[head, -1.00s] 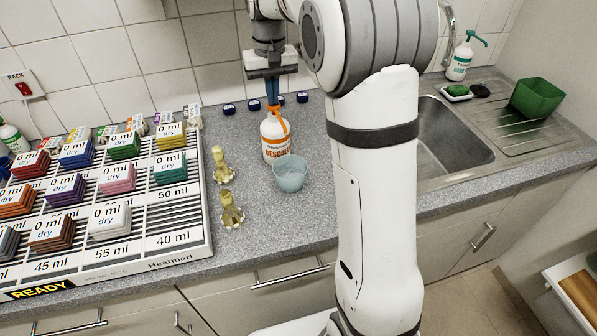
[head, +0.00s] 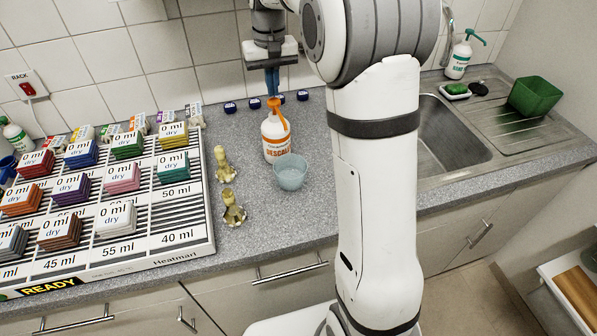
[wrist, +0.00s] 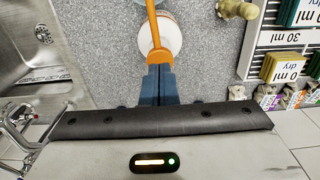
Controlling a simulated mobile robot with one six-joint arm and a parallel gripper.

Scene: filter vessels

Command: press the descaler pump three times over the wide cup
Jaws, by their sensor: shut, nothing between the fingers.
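The descaler bottle (head: 276,145) is white with an orange label and stands upright on the counter. Its orange pump head (head: 273,103) is up, and the nozzle points toward the wide cup. The wide cup (head: 291,175) is pale blue and translucent, just in front of the bottle. My gripper (head: 272,94) is shut and empty, pointing down directly over the pump head; whether the tips touch it is hard to tell.
Two brass fittings (head: 223,165) stand left of the bottle, beside the rack of labelled blocks (head: 175,236). Dark blue caps (head: 230,107) lie behind.

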